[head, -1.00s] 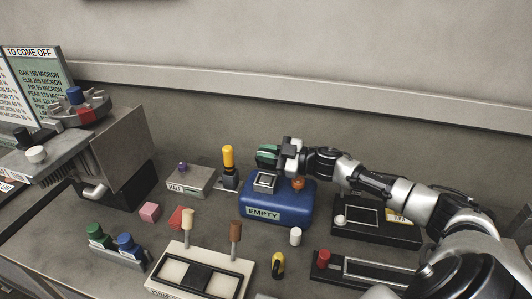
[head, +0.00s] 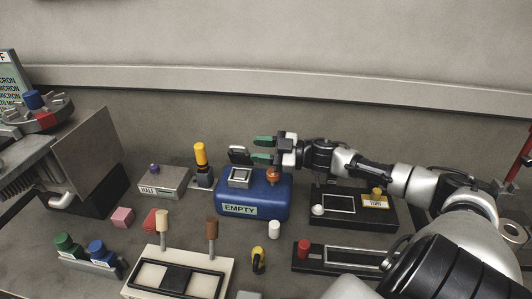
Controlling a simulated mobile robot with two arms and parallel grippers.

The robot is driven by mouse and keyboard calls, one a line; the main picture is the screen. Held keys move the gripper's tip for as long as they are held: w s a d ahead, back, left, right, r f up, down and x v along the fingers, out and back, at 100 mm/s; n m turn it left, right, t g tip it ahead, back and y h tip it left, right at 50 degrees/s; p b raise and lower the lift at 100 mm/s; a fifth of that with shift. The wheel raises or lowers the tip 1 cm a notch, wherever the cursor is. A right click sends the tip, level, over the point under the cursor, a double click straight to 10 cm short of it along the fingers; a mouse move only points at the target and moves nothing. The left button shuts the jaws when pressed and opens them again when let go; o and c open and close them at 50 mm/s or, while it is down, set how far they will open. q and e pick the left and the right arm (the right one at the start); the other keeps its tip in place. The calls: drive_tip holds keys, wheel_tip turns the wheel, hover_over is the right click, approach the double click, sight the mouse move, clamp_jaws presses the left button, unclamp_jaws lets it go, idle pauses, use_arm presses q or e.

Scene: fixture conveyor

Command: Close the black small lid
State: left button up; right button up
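The blue box (head: 228,203) labelled EMPTY stands mid-table, with a light-framed square opening (head: 239,177) on its top. A small dark lid (head: 239,155) with a pale edge stands raised at the back of this opening. My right gripper (head: 263,149) reaches in from the right, above the box and just right of the lid. Its two green fingertips are apart with nothing seen between them. I cannot tell whether a fingertip touches the lid's edge. My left gripper is not in view.
An orange knob (head: 272,175) sits on the box below my gripper. A yellow-handled lever (head: 201,155) and the grey HALF box (head: 164,183) are to the left. A black panel (head: 392,216) stands right. A cream tray (head: 137,289) is in front.

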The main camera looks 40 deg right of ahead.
drive_tip(key=shift+v, duration=0.85)
